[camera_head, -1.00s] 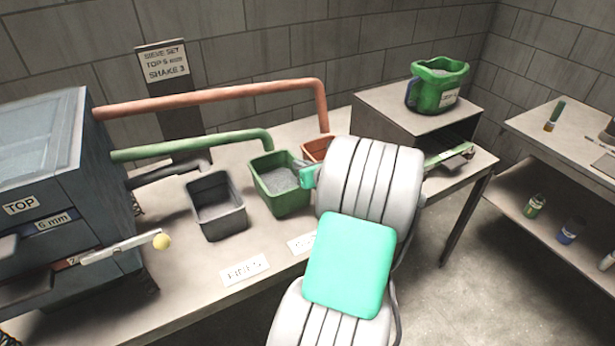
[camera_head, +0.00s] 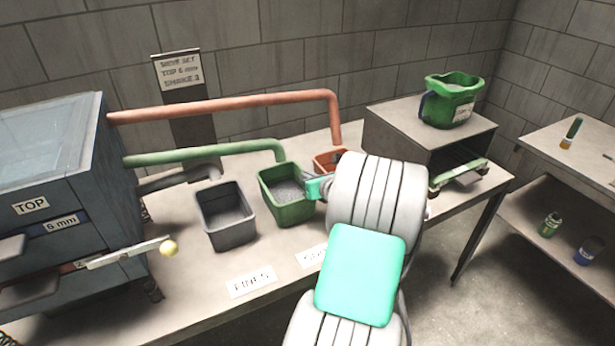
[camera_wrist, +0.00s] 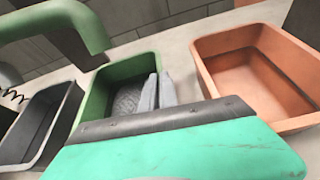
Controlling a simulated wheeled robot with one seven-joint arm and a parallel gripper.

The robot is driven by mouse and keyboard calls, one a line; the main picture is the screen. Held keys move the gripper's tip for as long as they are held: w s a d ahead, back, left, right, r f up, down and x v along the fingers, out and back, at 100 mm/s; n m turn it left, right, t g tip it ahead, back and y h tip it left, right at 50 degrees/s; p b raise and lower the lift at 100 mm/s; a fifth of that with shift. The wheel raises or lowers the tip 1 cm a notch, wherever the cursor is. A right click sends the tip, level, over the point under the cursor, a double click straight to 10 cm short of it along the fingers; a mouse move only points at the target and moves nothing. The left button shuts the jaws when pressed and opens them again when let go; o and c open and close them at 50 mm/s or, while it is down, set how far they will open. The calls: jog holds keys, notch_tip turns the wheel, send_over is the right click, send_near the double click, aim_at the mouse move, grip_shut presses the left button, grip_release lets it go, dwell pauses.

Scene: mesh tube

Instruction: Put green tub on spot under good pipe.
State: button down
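The green tub (camera_head: 287,195) stands on the bench with grey grit in it, its back edge below the open end of the green pipe (camera_head: 205,152). In the wrist view the green tub (camera_wrist: 105,75) is left of centre. My gripper (camera_wrist: 157,92) is at its right wall, one finger inside the rim and one outside, with little space between them. I cannot tell whether they press the wall. In the head view my gripper (camera_head: 316,188) is mostly hidden by my arm. An orange pipe (camera_head: 225,105) and a dark grey pipe (camera_head: 178,178) run alongside.
A grey tub (camera_head: 226,215) stands left of the green one and an orange tub (camera_head: 328,160) right of it. Labels, one reading FINES (camera_head: 252,281), lie in front. The sieve cabinet (camera_head: 45,170) is at left. A green jug (camera_head: 450,100) stands on a box at right.

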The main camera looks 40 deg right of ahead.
jog(key=shift+r, duration=0.1)
jog(key=c, duration=1.6)
grip_release()
jog(key=shift+o, duration=0.2)
